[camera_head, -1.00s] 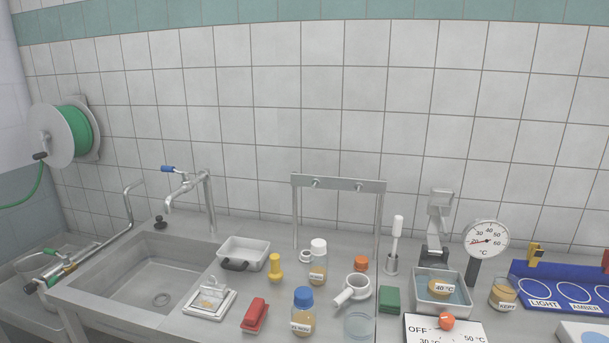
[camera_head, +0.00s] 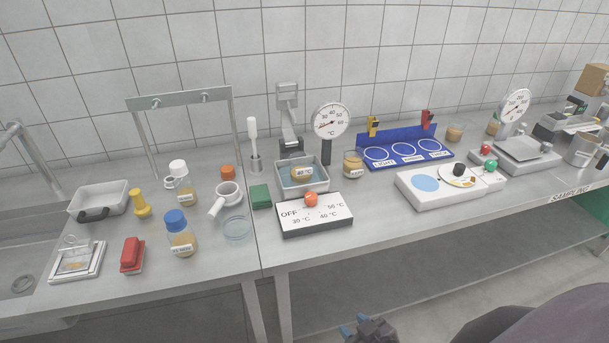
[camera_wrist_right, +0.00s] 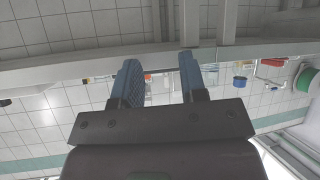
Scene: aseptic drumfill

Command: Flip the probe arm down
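A grey hinged arm (camera_head: 288,105), which looks like the probe arm, stands raised on a dark base behind the small water bath. The bath (camera_head: 303,184) is a grey tray of bluish water holding a jar labelled 40 °C (camera_head: 302,174). A round dial thermometer (camera_head: 331,123) stands to the right of the arm on a dark post. My right gripper (camera_head: 362,328) is low at the bottom edge of the head view, in front of and below the counter, far from the arm. In the right wrist view its blue fingers (camera_wrist_right: 160,82) are apart with nothing between them. My left gripper is not in view.
A control box (camera_head: 315,214) with an orange knob sits in front of the bath. A blue rack (camera_head: 405,153) and a white plate device (camera_head: 450,185) stand to the right. Bottles, a green block (camera_head: 260,197) and a white-handled brush (camera_head: 253,145) stand left.

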